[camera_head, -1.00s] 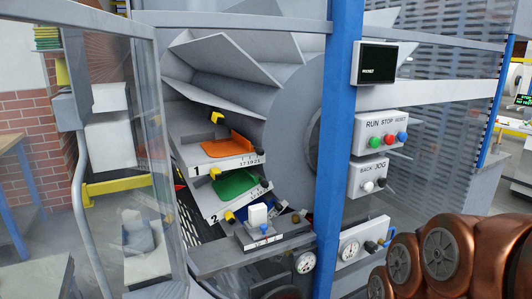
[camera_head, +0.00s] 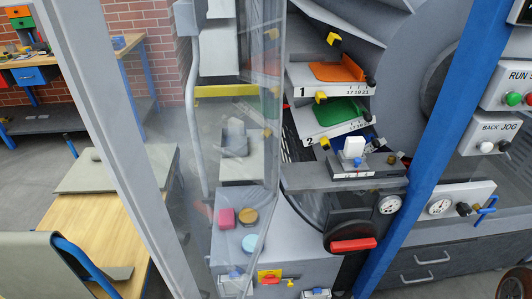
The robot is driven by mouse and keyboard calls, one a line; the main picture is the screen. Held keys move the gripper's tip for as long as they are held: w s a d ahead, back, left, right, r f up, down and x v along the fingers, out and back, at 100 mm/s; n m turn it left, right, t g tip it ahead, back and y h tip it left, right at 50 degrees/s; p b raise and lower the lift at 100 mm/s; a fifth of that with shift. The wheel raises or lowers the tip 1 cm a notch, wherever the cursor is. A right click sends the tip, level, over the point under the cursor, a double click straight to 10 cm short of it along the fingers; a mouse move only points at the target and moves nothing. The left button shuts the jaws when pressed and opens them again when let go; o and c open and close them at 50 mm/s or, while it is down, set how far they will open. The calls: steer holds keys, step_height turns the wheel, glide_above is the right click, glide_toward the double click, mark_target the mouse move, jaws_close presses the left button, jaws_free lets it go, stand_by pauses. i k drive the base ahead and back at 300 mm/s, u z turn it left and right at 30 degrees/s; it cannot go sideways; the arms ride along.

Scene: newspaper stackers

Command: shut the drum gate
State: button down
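The drum gate (camera_head: 140,190) is a clear panel with a grey frame in the left half of the head view. It stands at an angle to the machine front, and there is an open gap between its right edge and the blue post (camera_head: 427,140). Through the gap I see the grey drum (camera_head: 425,30) with pockets holding orange and green pieces, marked 1 and 2. A bent grey tube (camera_head: 190,110) shows at the panel; I cannot tell whether it is the gate's handle. My gripper is out of view.
A control block with a red lever (camera_head: 352,245) and a gauge (camera_head: 389,205) sits below the gap. Button boxes (camera_head: 495,137) are right of the post. A wooden table (camera_head: 105,225) and a grey chair (camera_head: 45,265) stand at the lower left, near the gate.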

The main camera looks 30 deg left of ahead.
mark_target(76, 32)
steer(key=z, duration=1.5)
steer(key=k, duration=1.35)
steer(key=u, duration=2.8)
